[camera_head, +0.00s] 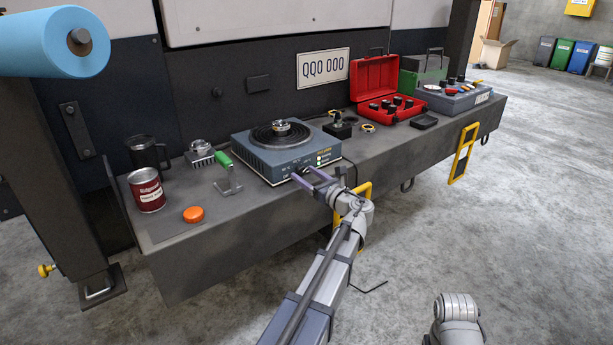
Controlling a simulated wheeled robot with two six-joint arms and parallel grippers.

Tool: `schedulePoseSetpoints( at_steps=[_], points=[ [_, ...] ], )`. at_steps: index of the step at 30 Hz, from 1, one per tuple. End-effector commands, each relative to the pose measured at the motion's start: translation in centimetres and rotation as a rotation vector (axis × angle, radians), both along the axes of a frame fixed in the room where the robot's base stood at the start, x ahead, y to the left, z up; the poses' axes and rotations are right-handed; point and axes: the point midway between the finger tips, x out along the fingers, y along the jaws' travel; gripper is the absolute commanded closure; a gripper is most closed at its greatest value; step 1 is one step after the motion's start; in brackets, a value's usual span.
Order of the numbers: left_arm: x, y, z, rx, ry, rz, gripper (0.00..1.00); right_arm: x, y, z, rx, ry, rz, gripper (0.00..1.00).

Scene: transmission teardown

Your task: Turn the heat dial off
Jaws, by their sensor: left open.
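A blue-grey hot plate (258,160) with a black coil top stands on the dark bench. A small metal part sits on its coil. The dark heat dial (303,169) is on the front panel, among small printed markings. My left gripper (304,174) is open in front of the panel, with its two purple-grey fingertips close around the dial. I cannot tell whether they touch it. The fingers partly cover the dial, and its setting is too small to read. My right gripper is out of view; only a piece of my right arm shows at bottom right.
Left of the hot plate are a green-handled tool (228,173), a red can (147,190), a black mug (149,154) and an orange cap (194,214). To the right are small parts, an open red case (374,85) and a grey-blue box (455,97). The bench's front edge is below my gripper.

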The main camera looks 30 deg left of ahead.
Motion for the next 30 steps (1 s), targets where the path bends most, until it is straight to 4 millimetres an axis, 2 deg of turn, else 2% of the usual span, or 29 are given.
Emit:
schedulePoseSetpoints(
  at_steps=[9, 27, 30],
  points=[
    [0.05, 0.17, 0.0, 0.0, 0.0, 0.0, 0.33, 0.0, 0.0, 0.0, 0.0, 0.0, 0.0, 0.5],
    [0.04, 0.15, -0.01, 0.0, 0.0, 0.0, 1.0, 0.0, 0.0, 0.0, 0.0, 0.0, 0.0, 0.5],
    [0.04, 0.15, -0.01, 0.0, 0.0, 0.0, 1.0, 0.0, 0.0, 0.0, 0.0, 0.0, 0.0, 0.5]
  ],
)
